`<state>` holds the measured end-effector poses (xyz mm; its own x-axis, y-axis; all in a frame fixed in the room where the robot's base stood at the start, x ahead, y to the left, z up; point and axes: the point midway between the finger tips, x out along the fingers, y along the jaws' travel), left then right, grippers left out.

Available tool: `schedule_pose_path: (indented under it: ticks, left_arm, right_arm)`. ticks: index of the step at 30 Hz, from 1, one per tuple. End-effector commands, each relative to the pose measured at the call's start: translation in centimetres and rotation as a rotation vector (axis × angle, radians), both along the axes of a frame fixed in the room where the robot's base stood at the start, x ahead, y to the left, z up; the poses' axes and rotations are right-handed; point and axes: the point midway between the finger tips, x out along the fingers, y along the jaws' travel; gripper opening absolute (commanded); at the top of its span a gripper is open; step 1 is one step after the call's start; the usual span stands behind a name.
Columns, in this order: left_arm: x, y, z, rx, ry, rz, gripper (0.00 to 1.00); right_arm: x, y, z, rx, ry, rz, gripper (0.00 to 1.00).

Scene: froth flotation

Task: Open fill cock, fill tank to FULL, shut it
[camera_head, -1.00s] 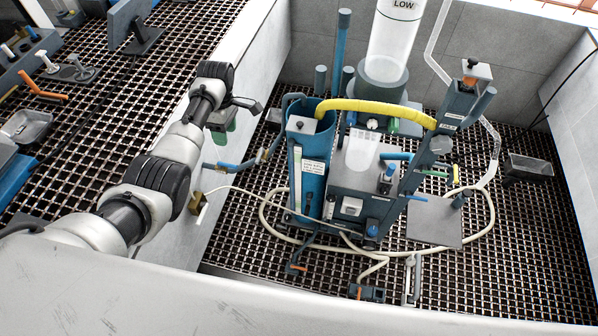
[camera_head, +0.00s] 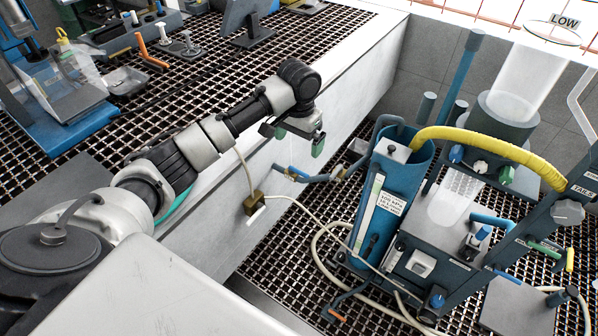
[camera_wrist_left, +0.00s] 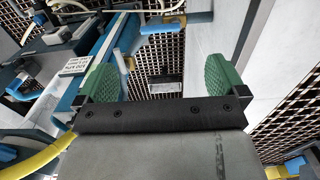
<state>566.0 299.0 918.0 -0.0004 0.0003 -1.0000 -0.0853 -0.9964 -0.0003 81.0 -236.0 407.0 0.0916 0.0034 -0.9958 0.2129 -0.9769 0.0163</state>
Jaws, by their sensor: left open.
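My left gripper (camera_head: 299,139) is open and empty, with green finger pads, above a blue-handled pipe fitting (camera_head: 289,173) beside the pale wall. I take this fitting to be the fill cock, but cannot be sure. In the left wrist view the open fingers (camera_wrist_left: 158,80) stand apart, and the blue handle (camera_wrist_left: 160,28) shows beyond them, not touched. A tall blue vessel (camera_head: 383,212) with a white label stands right of it. A clear cylinder (camera_head: 530,78) tagged LOW rises at the upper right. No liquid level is readable. My right gripper is not in view.
A yellow hose (camera_head: 490,146) arches from the blue vessel to the right. A small brass-coloured box (camera_head: 254,203) with a pale cable hangs by the wall. A pale wall ledge (camera_head: 352,62) separates the left grating from the lower one. A blue machine (camera_head: 62,100) stands at far left.

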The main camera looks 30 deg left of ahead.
Motion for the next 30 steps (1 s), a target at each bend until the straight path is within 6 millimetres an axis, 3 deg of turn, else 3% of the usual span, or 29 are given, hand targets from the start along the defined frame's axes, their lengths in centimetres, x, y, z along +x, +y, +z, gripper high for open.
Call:
schedule_pose_path:
  ticks: [9, 15, 28, 30]
  left_arm:
    - [0.0, 0.0, -5.9, -0.001, 0.004, 0.006, 1.00]
    - [0.0, 0.0, -8.7, 0.000, 0.001, 0.007, 1.00]
    - [0.0, 0.0, -9.8, 0.000, -0.001, 0.007, 1.00]
    - [0.0, 0.0, -9.8, 0.000, -0.001, 0.007, 0.91]
  right_arm:
    - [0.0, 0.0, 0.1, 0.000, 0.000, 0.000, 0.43]
    - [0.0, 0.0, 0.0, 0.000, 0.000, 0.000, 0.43]
    - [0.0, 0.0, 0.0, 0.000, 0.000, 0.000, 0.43]
    - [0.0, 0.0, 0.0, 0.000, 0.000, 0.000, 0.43]
